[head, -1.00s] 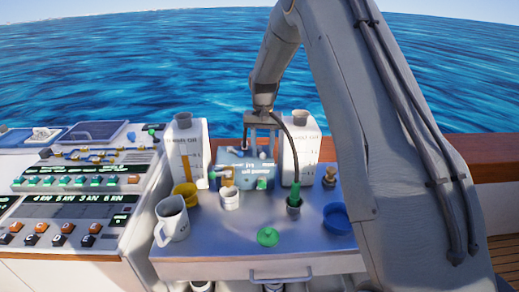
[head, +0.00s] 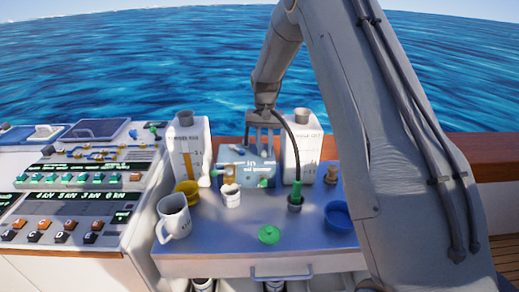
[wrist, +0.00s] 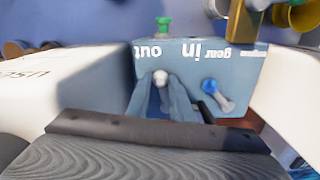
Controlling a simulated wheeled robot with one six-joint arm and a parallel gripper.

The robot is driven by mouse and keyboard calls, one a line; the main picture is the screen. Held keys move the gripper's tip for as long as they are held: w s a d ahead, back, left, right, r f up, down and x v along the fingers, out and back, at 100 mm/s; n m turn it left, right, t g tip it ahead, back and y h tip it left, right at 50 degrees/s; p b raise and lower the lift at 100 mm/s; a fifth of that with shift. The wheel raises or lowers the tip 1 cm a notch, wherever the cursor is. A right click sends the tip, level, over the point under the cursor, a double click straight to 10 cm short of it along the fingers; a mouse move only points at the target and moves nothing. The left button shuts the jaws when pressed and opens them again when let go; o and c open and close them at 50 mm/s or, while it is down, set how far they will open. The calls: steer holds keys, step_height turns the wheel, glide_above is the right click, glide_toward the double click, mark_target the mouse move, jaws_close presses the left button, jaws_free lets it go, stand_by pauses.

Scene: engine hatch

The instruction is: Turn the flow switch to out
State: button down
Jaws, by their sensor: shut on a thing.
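The blue-grey pump box (head: 240,172) stands at the back of the metal table between two white jugs. It also shows upside down in the wrist view (wrist: 225,60), with "in", "out" and "gear" lettering. The flow switch, a small lever with a white ball tip (wrist: 160,77), sits on the box near "out". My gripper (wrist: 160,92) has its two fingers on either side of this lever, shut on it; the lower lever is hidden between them. In the head view my gripper (head: 264,140) is at the box's top back edge.
A blue-tipped lever (wrist: 210,87) is close beside my fingers. White jugs (head: 187,143) (head: 301,147) flank the box. A mug (head: 173,217), a white cup (head: 231,196), a green lid (head: 269,235) and a blue bowl (head: 338,216) stand in front.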

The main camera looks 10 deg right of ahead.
steer(key=shift+d+n, duration=0.25)
steer(key=shift+n, duration=0.05)
steer(key=shift+w+d+n+b, duration=0.2)
steer(key=shift+d+n+b, duration=0.4)
steer(key=shift+n, duration=0.5)
steer(key=shift+w+d+n+b, duration=0.15)
steer(key=shift+d+n+b, duration=0.2)
steer(key=shift+n, duration=0.5)
steer(key=shift+w+d+n+b, duration=0.15)
steer(key=shift+d+n+b, duration=0.15)
steer(key=shift+n, duration=0.55)
steer(key=c, duration=1.6)
jaws_free()
steer(key=shift+d, duration=0.1)
steer(key=shift+o, duration=0.2)
